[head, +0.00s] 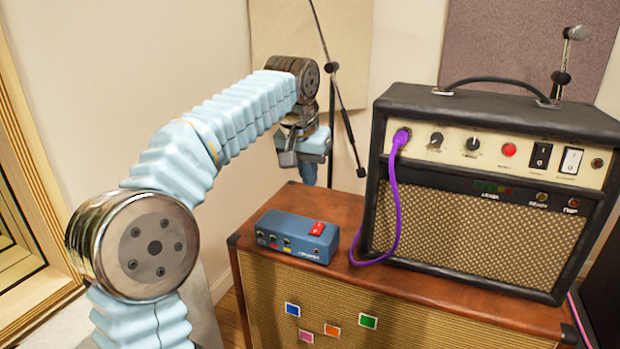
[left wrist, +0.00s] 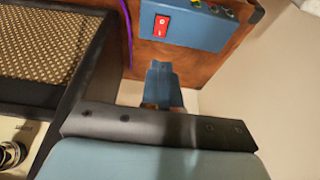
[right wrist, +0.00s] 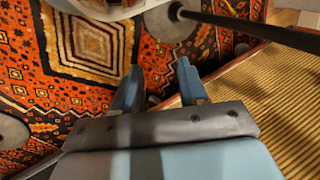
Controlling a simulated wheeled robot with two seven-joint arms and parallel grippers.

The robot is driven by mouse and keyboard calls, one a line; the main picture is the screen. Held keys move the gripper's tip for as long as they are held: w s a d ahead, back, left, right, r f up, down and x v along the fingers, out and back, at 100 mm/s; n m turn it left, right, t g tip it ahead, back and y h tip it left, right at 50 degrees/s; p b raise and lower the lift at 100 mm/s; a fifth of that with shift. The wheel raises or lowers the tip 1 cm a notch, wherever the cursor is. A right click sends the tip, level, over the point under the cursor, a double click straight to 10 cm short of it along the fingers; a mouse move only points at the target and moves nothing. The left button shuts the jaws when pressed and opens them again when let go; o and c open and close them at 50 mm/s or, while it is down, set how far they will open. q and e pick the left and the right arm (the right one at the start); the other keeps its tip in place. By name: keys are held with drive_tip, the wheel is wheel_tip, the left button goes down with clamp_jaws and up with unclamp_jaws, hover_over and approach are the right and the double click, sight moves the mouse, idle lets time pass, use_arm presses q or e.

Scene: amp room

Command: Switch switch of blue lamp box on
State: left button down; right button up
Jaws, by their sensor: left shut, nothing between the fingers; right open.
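The blue lamp box (head: 297,236) sits on top of the brown cabinet, left of the amp. Its red switch (head: 317,228) is on the top face near the right end. The box also shows in the left wrist view (left wrist: 204,27), with the red rocker (left wrist: 161,26) facing the camera. My left gripper (head: 309,175) is shut and empty, above and behind the box, apart from it. Its closed fingers (left wrist: 162,82) point toward the cabinet edge. My right gripper (right wrist: 158,82) is open and empty, over a patterned rug beside the cabinet's cloth front.
The amp (head: 485,180) stands on the brown cabinet (head: 400,290). A purple cable (head: 395,205) runs from the amp down to the cabinet top between amp and box. A microphone stand (head: 345,110) rises behind. The cabinet top in front of the box is narrow but clear.

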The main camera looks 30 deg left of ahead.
sight(319, 223)
use_arm(q)
drive_tip(key=shift+w+a+b, duration=0.1)
drive_tip(key=shift+w+b, duration=0.65)
drive_tip(key=shift+b, duration=0.1)
drive_tip(key=shift+r, duration=0.1)
drive_tip(key=b+x, duration=0.1)
drive_tip(key=x, duration=0.3)
drive_tip(key=b+x, duration=0.1)
drive_tip(key=x, duration=0.8)
drive_tip(key=shift+s+b, duration=0.3)
drive_tip(key=shift+b, duration=0.1)
drive_tip(key=shift+f, duration=0.6)
